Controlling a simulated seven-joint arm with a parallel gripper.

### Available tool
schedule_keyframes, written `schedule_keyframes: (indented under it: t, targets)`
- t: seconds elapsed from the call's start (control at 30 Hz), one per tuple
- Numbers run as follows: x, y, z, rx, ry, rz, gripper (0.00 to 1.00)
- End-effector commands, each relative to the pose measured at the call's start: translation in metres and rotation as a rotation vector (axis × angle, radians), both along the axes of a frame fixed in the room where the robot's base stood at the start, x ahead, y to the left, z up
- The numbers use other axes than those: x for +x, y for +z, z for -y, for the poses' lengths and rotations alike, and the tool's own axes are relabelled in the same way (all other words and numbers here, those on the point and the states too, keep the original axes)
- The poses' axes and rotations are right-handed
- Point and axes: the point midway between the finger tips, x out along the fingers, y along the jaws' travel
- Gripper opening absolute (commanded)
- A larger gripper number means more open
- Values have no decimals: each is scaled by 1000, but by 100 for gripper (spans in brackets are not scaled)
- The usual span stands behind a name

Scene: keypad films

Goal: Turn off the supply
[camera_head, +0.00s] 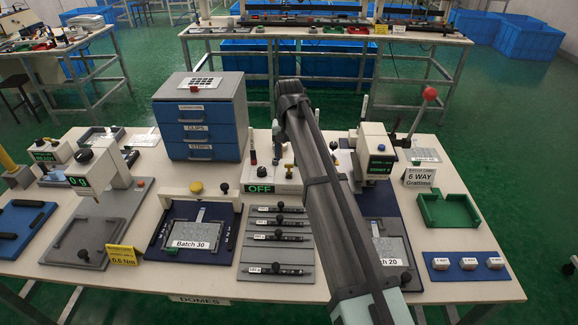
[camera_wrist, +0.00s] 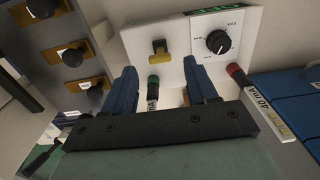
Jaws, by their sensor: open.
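The supply (camera_head: 262,188) is a cream box behind the grey slider plates in the head view. Its display (camera_head: 259,188) reads OFF in green. It has a black knob (camera_head: 248,169) and a yellow switch (camera_head: 289,170). In the wrist view, the supply's face (camera_wrist: 185,40) shows the dial knob (camera_wrist: 217,42) and the yellow switch lever (camera_wrist: 159,47); its display is mostly cut off at the top. My gripper (camera_wrist: 166,82) is open, its two blue fingers apart in front of the supply.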

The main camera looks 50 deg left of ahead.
Motion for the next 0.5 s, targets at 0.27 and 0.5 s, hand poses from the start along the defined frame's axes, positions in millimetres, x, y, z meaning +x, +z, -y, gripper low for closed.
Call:
schedule_keyframes:
  t: [0.27, 0.5]
  targets:
    - [0, -40, 0, -1, 0, -1, 57]
    - [0, -53, 0, 0, 0, 0, 57]
